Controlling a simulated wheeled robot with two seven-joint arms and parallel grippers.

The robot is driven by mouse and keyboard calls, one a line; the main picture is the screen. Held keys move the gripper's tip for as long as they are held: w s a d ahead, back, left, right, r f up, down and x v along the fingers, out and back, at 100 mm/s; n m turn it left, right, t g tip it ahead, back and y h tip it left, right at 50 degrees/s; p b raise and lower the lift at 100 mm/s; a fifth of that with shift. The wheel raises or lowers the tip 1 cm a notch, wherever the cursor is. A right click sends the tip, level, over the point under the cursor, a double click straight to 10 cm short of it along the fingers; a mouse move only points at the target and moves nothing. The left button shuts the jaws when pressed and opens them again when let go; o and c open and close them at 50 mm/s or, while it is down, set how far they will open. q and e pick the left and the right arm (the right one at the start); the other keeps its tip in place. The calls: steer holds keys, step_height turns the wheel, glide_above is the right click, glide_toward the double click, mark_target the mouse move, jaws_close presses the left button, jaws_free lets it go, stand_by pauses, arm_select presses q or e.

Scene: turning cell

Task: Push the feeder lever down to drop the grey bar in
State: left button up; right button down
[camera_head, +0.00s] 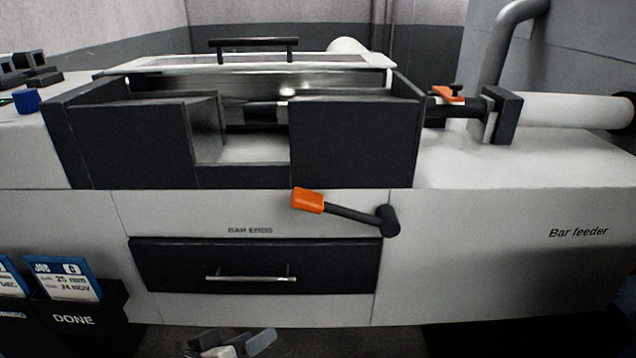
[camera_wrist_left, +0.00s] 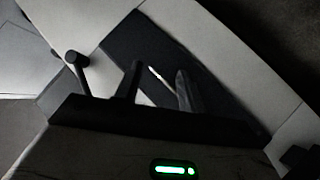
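The feeder lever has an orange grip (camera_head: 308,201) and a dark arm (camera_head: 350,213) that runs right and slightly down to its pivot on the machine's front. The grip end is the higher end. My left gripper (camera_head: 236,346) shows at the bottom edge of the head view, below the drawer and apart from the lever. In the left wrist view its two dark fingers (camera_wrist_left: 158,88) stand apart with nothing held between them. A dark knobbed shape at the left there may be the lever's pivot. I cannot pick out the grey bar for certain. My right gripper is out of view.
A dark drawer (camera_head: 170,268) with a metal handle (camera_head: 250,278) lies below the lever. A dark box marked DONE (camera_head: 80,318) and job cards (camera_head: 68,280) stand at lower left. A white tube (camera_head: 575,110) and an orange-topped clamp (camera_head: 447,94) are on top right.

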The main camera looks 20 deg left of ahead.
arm_select(q)
step_height(320, 180, up, 10)
steer(key=w+a+f+n+p, duration=0.1)
steer(key=w+a+n+p, duration=0.1)
steer(key=w, duration=0.1)
steer(key=n+t+h+p, duration=0.1)
steer(key=n+h+p, duration=0.1)
steer(key=n+h, duration=0.15)
glide_toward(296, 205)
steer(key=shift+y, duration=0.35)
steer(key=p+x, duration=0.1)
steer(key=x, duration=1.1)
steer(key=shift+w+d+r, duration=0.1)
steer(key=shift+w+d, duration=0.15)
steer(key=shift+d, duration=0.1)
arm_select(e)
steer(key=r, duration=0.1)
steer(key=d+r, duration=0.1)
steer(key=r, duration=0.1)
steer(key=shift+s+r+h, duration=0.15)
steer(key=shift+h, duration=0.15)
